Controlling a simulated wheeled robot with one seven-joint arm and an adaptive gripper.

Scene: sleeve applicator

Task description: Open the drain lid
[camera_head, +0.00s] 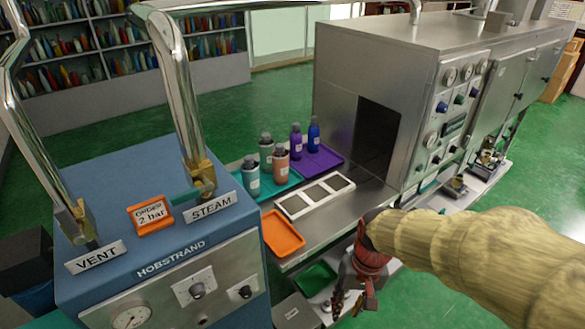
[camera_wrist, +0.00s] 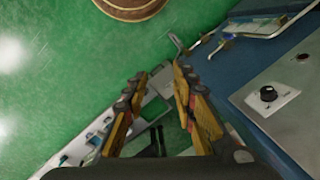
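I cannot pick out the drain lid for certain. In the wrist view, a pale metal-rimmed part (camera_wrist: 262,24) with a small lever-like piece beside it sits on the blue machine (camera_wrist: 240,75); I cannot tell whether this is the lid. The blue machine also stands at the left in the head view (camera_head: 110,190), with VENT and STEAM labels. My gripper (camera_head: 352,306) hangs low to the right of this machine, near the bench's front. In the wrist view my gripper (camera_wrist: 160,72) is open, with nothing between its two yellow-and-dark fingers.
A steel tunnel machine (camera_head: 345,75) stands behind on the bench. Orange (camera_head: 282,233), teal (camera_head: 268,190) and purple (camera_head: 325,158) trays lie on the bench, with bottles on the last two. A green tray (camera_head: 316,279) lies lower. A round brown container (camera_wrist: 130,8) stands on open green floor.

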